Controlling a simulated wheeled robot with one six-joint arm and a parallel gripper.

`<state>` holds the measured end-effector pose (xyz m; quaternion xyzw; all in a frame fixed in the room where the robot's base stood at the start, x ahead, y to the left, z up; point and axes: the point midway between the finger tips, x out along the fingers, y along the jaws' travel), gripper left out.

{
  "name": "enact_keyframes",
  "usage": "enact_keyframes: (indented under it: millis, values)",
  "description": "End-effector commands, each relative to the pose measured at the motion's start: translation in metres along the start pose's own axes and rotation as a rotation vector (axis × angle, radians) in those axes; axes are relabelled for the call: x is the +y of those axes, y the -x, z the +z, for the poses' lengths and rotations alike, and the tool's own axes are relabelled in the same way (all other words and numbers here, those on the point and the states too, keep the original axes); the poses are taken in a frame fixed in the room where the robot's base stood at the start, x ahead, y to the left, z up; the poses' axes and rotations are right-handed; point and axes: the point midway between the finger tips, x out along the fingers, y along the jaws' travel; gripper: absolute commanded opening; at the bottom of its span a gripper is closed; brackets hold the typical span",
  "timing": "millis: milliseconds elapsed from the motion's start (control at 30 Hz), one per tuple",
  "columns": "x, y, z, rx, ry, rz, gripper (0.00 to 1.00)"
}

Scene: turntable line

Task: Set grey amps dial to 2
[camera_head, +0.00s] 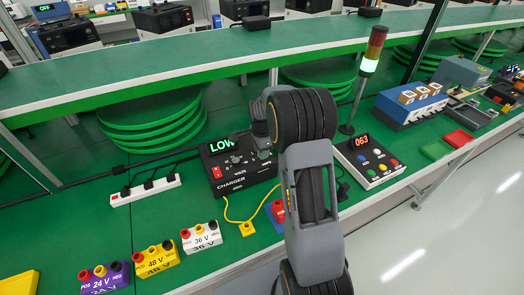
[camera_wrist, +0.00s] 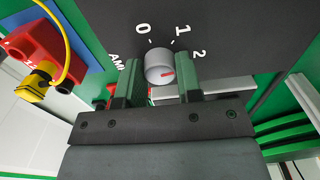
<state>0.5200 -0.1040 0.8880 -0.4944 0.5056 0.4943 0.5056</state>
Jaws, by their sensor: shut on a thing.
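The grey amps dial (camera_wrist: 158,62) sits on the dark front of the charger (camera_wrist: 95,15), below the marks 0, 1 and 2. My gripper (camera_wrist: 160,76) has one finger on each side of the dial and is shut on it. The dial's red mark points right and slightly up, roughly towards the 2; exact alignment is hard to judge. In the head view the charger (camera_head: 232,183) shows a green LOW display, a red switch and a knob. My arm and gripper cover its right part there, hiding the amps dial.
A yellow cable (camera_head: 233,219) lies in front of the charger. Battery blocks in white (camera_head: 202,241), yellow (camera_head: 157,266) and purple (camera_head: 104,282) stand to the left. A power strip (camera_head: 146,190) is behind them. A control box (camera_head: 367,165) and signal lamp (camera_head: 372,50) stand right.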

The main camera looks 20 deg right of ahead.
Motion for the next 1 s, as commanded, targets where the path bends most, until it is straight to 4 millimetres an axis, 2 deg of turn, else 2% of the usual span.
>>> enact_keyframes:
  millis: [400,900,933,1000]
  values:
    - [-0.0003,0.0005,-0.0002,0.000,-0.143,-0.001,0.09]
    - [-0.0003,0.0005,-0.0002,0.000,-0.156,-0.001,0.09]
    - [-0.0003,0.0005,-0.0002,0.000,-0.156,-0.001,0.35]
    - [-0.0003,0.0005,-0.0001,0.000,-0.156,-0.001,0.41]
